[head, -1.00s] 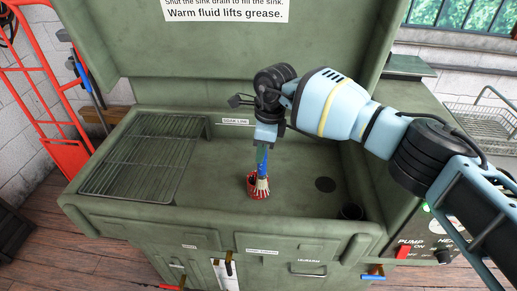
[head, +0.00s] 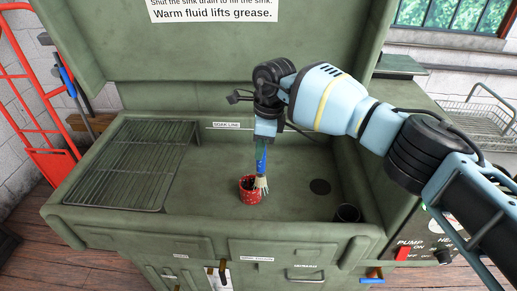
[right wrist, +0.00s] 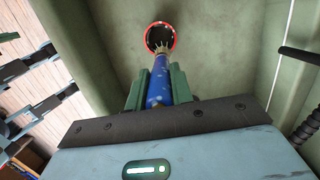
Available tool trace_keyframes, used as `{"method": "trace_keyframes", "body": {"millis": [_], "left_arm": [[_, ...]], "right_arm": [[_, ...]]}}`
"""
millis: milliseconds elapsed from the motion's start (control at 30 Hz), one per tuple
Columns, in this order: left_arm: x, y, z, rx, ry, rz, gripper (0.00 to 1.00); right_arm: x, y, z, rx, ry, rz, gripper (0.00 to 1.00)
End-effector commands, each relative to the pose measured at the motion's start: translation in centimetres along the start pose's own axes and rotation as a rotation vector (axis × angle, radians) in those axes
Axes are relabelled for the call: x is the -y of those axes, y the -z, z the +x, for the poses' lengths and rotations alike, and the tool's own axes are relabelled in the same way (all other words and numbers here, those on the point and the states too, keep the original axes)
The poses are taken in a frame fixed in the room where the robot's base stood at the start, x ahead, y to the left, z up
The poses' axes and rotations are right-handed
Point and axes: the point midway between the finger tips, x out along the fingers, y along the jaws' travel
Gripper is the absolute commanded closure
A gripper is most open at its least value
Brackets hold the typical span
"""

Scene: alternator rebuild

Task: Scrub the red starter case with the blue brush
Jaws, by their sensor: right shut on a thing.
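The red starter case (head: 249,194) stands in the green sink, its dark opening facing up, with pale specks on its side. It also shows in the right wrist view (right wrist: 152,50) as a red ring around a dark hollow. My right gripper (head: 262,143) is shut on the blue brush (head: 261,165), which points down with its pale bristles at the right side of the case. In the right wrist view the brush (right wrist: 160,85) is between the jaws (right wrist: 160,92), its bristles at the near rim; whether they touch is hard to tell.
A wire rack (head: 135,165) fills the left of the sink. A dark round drain (head: 320,187) and a dark cup (head: 347,213) are right of the case. The raised lid (head: 200,60) stands behind. A wire basket (head: 480,122) is at the far right.

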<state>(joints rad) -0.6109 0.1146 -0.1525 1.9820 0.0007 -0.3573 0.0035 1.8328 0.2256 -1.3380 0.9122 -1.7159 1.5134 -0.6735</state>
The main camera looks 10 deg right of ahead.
Motion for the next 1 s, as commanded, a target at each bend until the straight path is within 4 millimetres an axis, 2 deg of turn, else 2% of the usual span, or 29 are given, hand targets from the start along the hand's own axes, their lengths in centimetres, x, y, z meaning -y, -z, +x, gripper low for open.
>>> {"method": "trace_keyframes", "body": {"millis": [267, 1000], "left_arm": [[0.0, 0.1, 0.0, -0.001, 0.0, 0.0, 1.0], [0.0, 0.6, -0.2, -0.008, 0.001, 0.002, 1.0]], "right_arm": [[0.1, 0.3, 0.0, -0.005, 0.002, 0.002, 1.0], [2.5, 3.5, -4.7, -0.001, 0.003, 0.003, 1.0]]}}
